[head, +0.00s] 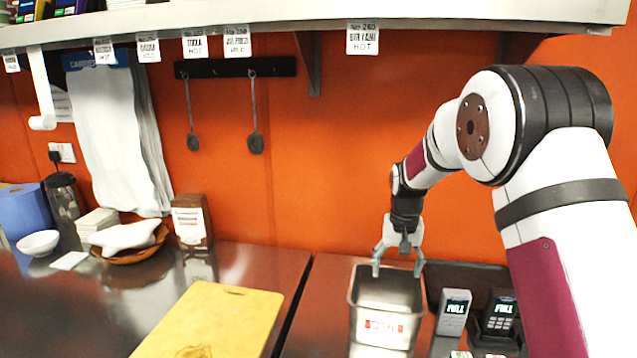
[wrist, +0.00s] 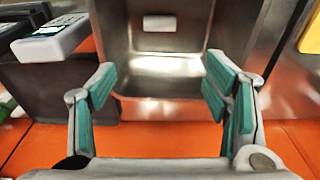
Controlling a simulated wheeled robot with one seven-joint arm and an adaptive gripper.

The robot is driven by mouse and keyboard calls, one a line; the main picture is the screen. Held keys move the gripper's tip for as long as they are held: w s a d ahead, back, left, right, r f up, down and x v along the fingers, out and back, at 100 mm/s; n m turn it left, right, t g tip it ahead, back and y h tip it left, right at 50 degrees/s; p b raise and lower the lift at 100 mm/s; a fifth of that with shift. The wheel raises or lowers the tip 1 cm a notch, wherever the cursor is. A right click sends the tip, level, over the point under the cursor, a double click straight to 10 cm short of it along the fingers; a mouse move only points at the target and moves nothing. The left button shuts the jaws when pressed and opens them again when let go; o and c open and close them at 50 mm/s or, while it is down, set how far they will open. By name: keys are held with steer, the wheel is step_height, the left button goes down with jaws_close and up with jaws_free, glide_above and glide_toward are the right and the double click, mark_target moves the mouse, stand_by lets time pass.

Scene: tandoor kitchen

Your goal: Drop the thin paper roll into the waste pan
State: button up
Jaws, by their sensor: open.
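A deep steel pan (head: 386,295) with a white label with red print on its front stands on the right-hand counter; it fits the waste pan. My gripper (head: 397,268) is open above the pan's back rim, pointing down. In the wrist view the open green-padded fingers (wrist: 162,82) have nothing between them, and the pan's steel interior (wrist: 135,62) lies beyond them. A pale patch shows inside on the pan's floor; I cannot tell whether it is a reflection. I cannot make out a thin paper roll for certain in either view.
A yellow cutting board (head: 225,312) lies left of the pan. Card terminals (head: 453,312) stand close on its right. The orange wall (head: 340,180) is close behind, and a shelf (head: 420,17) overhangs. A bowl (head: 38,243) and brown box (head: 191,222) stand further left.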

steer(key=shift+r, duration=0.1)
step_height(320, 180, up, 12)
steer(key=s, duration=0.1)
steer(key=shift+s+a, duration=0.15)
steer(key=shift+s, duration=0.05)
steer(key=s+r+n+t, duration=0.1)
steer(key=s+r, duration=0.4)
steer(key=s, duration=0.3)
steer(key=s+r+t, duration=0.1)
steer(key=s+r, duration=0.3)
steer(key=s, duration=0.5)
steer(key=s+f+n+t, duration=0.1)
steer(key=s+f+t, duration=0.1)
steer(key=s, duration=1.8)
steer(key=shift+d+f, duration=0.2)
steer(key=shift+f, duration=0.5)
